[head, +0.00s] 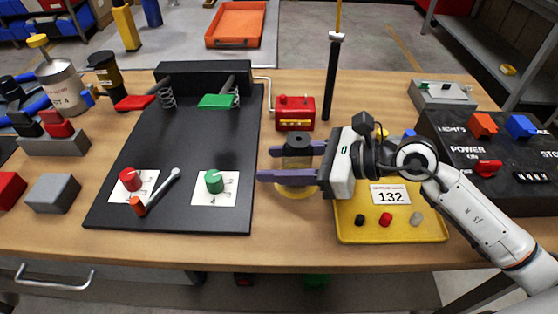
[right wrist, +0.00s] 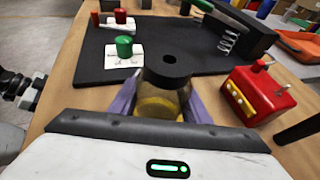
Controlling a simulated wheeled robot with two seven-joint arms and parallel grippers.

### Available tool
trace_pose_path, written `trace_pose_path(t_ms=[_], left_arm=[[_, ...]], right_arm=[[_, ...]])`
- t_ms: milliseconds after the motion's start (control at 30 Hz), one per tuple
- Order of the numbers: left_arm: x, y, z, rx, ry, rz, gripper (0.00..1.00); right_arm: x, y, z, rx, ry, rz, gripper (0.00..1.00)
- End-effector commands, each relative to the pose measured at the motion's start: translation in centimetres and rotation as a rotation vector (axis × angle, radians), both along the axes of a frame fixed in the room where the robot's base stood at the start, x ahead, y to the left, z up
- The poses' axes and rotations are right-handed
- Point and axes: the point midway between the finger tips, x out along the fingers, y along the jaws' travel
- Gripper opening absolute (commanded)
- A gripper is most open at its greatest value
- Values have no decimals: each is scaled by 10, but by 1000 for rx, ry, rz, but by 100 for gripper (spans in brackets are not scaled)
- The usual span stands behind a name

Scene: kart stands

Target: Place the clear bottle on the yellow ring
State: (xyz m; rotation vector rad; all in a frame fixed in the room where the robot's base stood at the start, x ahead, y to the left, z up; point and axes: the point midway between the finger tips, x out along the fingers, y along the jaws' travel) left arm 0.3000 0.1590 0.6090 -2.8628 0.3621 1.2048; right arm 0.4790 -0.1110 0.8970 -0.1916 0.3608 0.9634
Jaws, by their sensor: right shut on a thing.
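The clear bottle (head: 298,160) has a dark top and stands upright between the purple fingers of my right gripper (head: 290,164), which is shut on it. In the right wrist view the bottle's dark top (right wrist: 168,68) shows between the fingertips. The yellow ring (head: 297,192) shows on the wooden table just below the bottle and the near finger, partly hidden by them. I cannot tell whether the bottle touches it. My left gripper is not seen in the head view.
A black board (head: 180,150) with knobs and springs lies left of the bottle. A red box (head: 295,113) and a dark pole (head: 332,85) stand behind it. A yellow tray (head: 360,232) lies at the front right, and a black control panel (head: 470,150) stands farther right.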

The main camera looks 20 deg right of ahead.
Motion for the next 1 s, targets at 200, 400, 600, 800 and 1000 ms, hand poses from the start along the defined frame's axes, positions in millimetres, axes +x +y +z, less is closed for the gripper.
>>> trace_pose_path(t_ms=[200,400,600,800,1000], left_arm=[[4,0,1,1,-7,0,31],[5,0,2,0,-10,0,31],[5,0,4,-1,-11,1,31],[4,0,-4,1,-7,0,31],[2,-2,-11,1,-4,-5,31]], right_arm=[[0,0,-3,-1,1,0,61],[0,0,-3,-1,1,0,61],[-2,-4,1,-2,0,-2,61],[-22,-34,12,-7,2,-2,61],[-45,-66,29,-5,3,-1,61]])
